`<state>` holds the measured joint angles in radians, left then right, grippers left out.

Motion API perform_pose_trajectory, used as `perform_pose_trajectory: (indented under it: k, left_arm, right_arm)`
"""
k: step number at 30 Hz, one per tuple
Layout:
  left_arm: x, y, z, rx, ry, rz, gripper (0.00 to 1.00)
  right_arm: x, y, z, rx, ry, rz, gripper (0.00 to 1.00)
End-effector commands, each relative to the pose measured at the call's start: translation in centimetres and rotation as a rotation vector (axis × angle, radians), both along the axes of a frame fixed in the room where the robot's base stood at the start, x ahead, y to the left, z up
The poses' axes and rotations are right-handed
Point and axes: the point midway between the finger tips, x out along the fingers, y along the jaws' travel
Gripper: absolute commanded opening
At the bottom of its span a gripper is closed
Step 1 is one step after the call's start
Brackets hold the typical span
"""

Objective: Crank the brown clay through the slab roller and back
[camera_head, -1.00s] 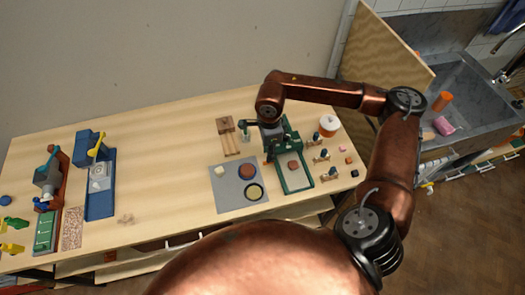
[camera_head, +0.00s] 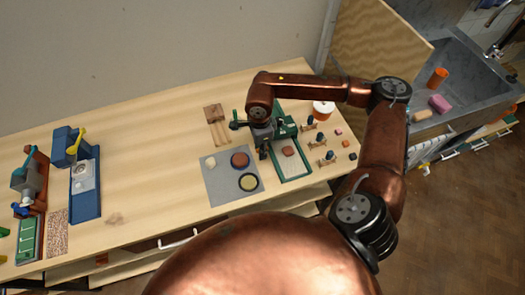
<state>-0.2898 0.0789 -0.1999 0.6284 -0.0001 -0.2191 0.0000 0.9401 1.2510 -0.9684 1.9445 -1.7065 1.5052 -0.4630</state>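A slab roller with a green frame and pale bed (camera_head: 294,170) stands at the right part of the table. A reddish-brown clay piece (camera_head: 288,152) lies on its bed. My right gripper (camera_head: 264,153) points down at the left side of this roller, beside the clay and apart from it. The wrist hides part of the roller. A dark crank-like part (camera_head: 238,125) sticks out left of the wrist. I cannot tell whether the fingers touch the crank or are open. My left gripper is not in view.
A grey mat (camera_head: 212,187) with round pieces lies left of the roller. Small stamps (camera_head: 327,158) and a white pot (camera_head: 323,108) stand right of it. A blue machine (camera_head: 86,190) and a red-brown one (camera_head: 30,190) stand at the left. The table's middle is clear.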

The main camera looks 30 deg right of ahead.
Motion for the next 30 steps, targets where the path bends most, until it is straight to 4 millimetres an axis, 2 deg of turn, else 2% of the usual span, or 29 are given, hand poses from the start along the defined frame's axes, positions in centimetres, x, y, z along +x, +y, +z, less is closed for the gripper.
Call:
perform_pose_trajectory:
  k: [12, 20, 30]
  left_arm:
    - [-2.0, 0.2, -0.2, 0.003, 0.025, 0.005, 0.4]
    - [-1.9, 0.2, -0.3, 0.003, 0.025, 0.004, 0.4]
    - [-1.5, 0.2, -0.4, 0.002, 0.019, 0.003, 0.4]
  right_arm:
    - [0.0, 0.0, -0.2, 0.0, -0.001, 0.0, 0.23]
    - [0.5, -0.1, 0.1, 0.0, -0.002, 0.0, 0.23]
    - [2.3, -0.5, 1.4, 0.001, -0.004, -0.001, 0.23]
